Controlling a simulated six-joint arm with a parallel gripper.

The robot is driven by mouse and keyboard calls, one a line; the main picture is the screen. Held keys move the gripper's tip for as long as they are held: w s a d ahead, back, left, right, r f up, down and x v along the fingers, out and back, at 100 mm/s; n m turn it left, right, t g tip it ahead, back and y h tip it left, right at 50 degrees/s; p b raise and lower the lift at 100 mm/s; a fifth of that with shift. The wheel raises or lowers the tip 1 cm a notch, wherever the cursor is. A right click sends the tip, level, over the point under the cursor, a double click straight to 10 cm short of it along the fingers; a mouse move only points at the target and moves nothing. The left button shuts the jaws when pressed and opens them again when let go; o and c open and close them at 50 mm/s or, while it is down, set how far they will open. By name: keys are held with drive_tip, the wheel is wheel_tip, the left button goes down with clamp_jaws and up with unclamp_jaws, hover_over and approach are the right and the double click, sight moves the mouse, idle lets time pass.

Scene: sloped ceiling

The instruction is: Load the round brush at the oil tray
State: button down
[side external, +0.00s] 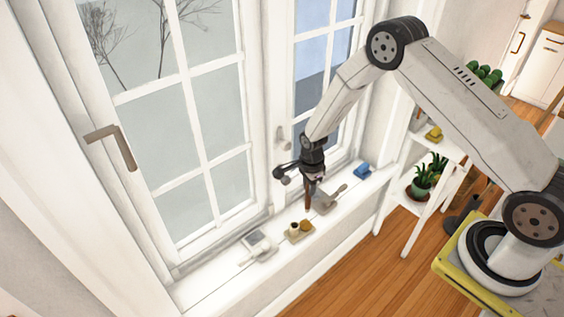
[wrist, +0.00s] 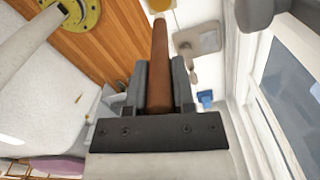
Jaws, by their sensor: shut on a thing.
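My gripper (side external: 313,179) is shut on the brown handle of the round brush (side external: 308,198), which points down over the window sill. In the wrist view the brown handle (wrist: 159,60) runs between the two jaws of my gripper (wrist: 158,68); its bristles cannot be made out. A grey tray with a handle (side external: 325,204) lies on the sill just right of the brush; it also shows in the wrist view (wrist: 207,42). A second, paler tray (side external: 262,252) lies farther left. I cannot tell which is the oil tray, or whether the brush touches anything.
A small wooden holder (side external: 297,237) with round items stands between the trays. A blue block (side external: 362,171) lies at the right of the sill (side external: 205,290). The window with its handle (side external: 120,147) rises close behind. A white plant shelf (side external: 399,205) stands right.

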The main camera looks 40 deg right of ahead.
sight(307, 208)
drive_tip(key=shift+f, duration=0.2)
drive_tip(key=shift+f, duration=3.45)
idle(0.8)
drive_tip(key=shift+r, duration=3.6)
